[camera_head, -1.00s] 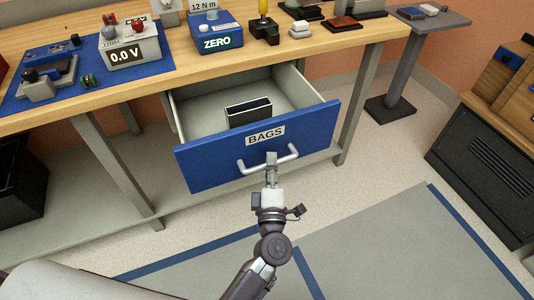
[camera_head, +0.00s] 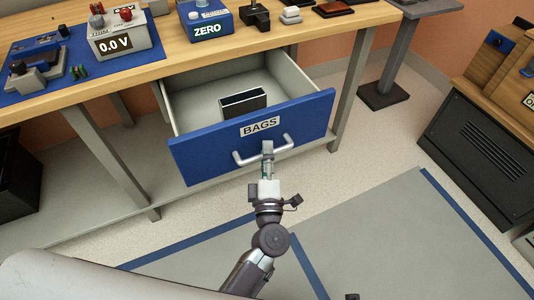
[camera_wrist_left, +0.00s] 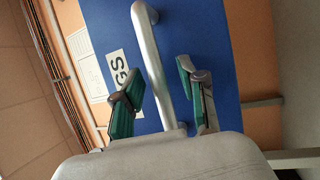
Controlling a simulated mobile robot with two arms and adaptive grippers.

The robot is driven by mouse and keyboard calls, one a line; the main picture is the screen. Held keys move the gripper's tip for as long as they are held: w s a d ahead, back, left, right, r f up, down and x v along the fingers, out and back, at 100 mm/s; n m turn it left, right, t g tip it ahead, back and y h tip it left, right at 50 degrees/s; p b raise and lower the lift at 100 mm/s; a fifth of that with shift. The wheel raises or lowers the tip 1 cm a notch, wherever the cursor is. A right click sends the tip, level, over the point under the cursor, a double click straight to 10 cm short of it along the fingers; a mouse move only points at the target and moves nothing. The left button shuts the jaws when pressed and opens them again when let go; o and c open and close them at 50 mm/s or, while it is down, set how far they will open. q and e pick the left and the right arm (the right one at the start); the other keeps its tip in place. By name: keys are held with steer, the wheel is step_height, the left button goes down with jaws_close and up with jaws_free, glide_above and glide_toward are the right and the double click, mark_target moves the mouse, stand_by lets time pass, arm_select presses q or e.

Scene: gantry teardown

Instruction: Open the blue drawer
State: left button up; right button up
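The blue drawer (camera_head: 205,155), labelled BAGS, stands well out from under the bench, its grey inside showing. A black open-topped box (camera_head: 243,103) sits in it. The silver bar handle (camera_head: 240,160) is on the drawer front; it also shows in the left wrist view (camera_wrist_left: 152,55). My left gripper (camera_head: 267,150) is at the handle's middle. In the left wrist view its two green-padded fingers (camera_wrist_left: 162,98) are spread on either side of the bar, with gaps showing. My right gripper is not recognisable in view.
The wooden bench (camera_head: 170,72) carries a blue ZERO device (camera_head: 208,22), a 0.0 V meter (camera_head: 122,40) and a blue mat (camera_head: 30,88). Bench legs (camera_head: 350,90) flank the drawer. A dark cabinet (camera_head: 485,150) stands right. Floor in front is clear.

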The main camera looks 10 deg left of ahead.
arm_select(q)
steer(key=shift+s, duration=0.1)
steer(key=v, duration=1.1)
steer(key=shift+s+f, duration=0.15)
steer(key=shift+s, duration=0.25)
steer(key=shift+d, duration=0.1)
